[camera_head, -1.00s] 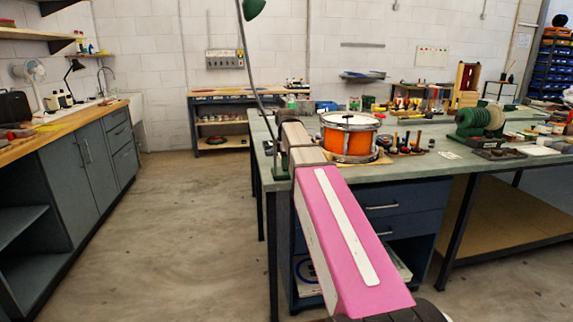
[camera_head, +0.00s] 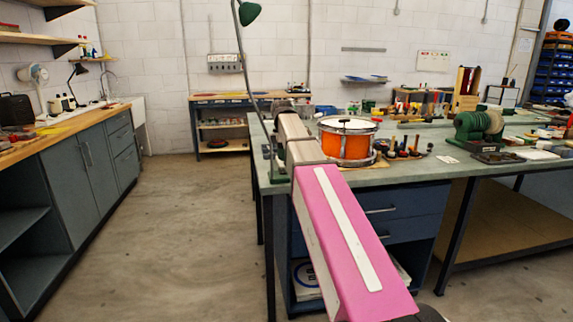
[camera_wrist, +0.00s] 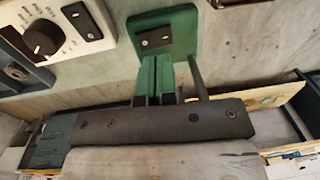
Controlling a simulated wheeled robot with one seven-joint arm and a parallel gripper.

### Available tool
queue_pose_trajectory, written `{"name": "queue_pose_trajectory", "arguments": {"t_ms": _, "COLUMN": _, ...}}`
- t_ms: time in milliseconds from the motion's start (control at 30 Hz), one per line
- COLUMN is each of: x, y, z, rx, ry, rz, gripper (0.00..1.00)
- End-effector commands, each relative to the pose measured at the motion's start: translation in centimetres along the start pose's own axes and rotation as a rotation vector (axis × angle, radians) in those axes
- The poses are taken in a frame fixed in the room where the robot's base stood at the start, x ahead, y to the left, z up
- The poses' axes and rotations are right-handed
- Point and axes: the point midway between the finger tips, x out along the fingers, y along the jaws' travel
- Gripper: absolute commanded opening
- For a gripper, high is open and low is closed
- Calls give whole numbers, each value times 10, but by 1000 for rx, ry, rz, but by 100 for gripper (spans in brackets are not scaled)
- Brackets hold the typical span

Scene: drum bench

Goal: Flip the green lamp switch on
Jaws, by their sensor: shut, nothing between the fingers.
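The green lamp (camera_head: 248,12) stands at the left end of the bench in the head view, its thin bent pole rising from a base partly hidden by my arm. In the wrist view, a green plate (camera_wrist: 180,25) carries a small black switch (camera_wrist: 156,38); which way it is flipped is too small to tell. My gripper (camera_wrist: 157,62) is shut and empty, its narrow green fingers pointing at the plate just below the switch. Contact cannot be told. A grey post (camera_wrist: 197,75) stands right of the fingers. In the head view my gripper is hidden behind my arm.
In the wrist view, a pale box with a black dial (camera_wrist: 43,37) and a dark rocker (camera_wrist: 82,20) lies left of the plate. In the head view, an orange drum (camera_head: 347,142) stands close right of my arm on the bench (camera_head: 400,178). The floor (camera_head: 190,230) at left is clear.

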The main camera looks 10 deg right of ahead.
Motion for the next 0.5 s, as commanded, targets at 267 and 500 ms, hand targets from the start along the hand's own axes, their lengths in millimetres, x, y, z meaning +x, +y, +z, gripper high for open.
{"name": "queue_pose_trajectory", "arguments": {"t_ms": 267, "x": -53, "y": -9, "z": 1, "rx": 1, "ry": 0, "rz": 2, "gripper": 0}}
{"name": "queue_pose_trajectory", "arguments": {"t_ms": 500, "x": -86, "y": -15, "z": 1, "rx": 1, "ry": 0, "rz": 1, "gripper": 0}}
